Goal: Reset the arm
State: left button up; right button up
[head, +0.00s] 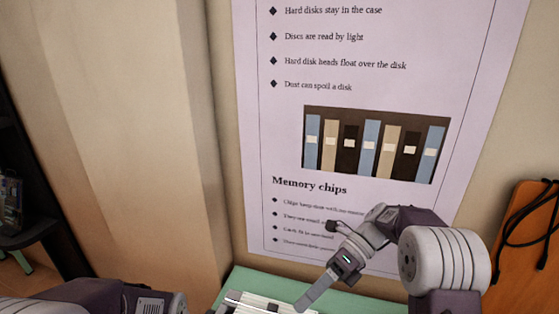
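My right arm comes in from the lower right and bends towards the middle of the head view. Its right gripper (318,291) points down and to the left, over the edge of a green surface. Its fingers look close together as one grey bar, and I cannot tell whether there is a gap between them. I see nothing held in it. Part of my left arm shows at the bottom left. Its gripper is outside the picture.
A green-topped table (370,302) stands at the bottom, with a silvery metal device (250,303) on it. A poster (370,80) hangs on the wall behind. An orange panel (530,235) with black cables (528,217) is at the right. A dark shelf (18,190) stands at the left.

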pick_arm(q)
jog(key=shift+a, duration=0.1)
jog(key=shift+s+a, duration=0.1)
jog(key=shift+s, duration=0.15)
pick_arm(e)
jog(key=s+d+f+n+t+h, duration=0.3)
jog(key=s+d+f+n+h, duration=0.2)
jog(key=s+f+n+h, duration=0.5)
pick_arm(q)
jog(key=shift+d, duration=0.25)
jog(key=shift+w+a, duration=0.15)
jog(key=shift+w, duration=0.05)
jog(key=shift+s, duration=0.1)
pick_arm(e)
jog(key=w+d+f+n+t, duration=0.3)
jog(key=d+f+n+t, duration=0.1)
jog(key=n, duration=1)
jog(key=shift+d+n+t, duration=0.3)
jog(key=shift+d, duration=0.6)
jog(key=shift+d, duration=0.1)
jog(key=shift+w, duration=0.15)
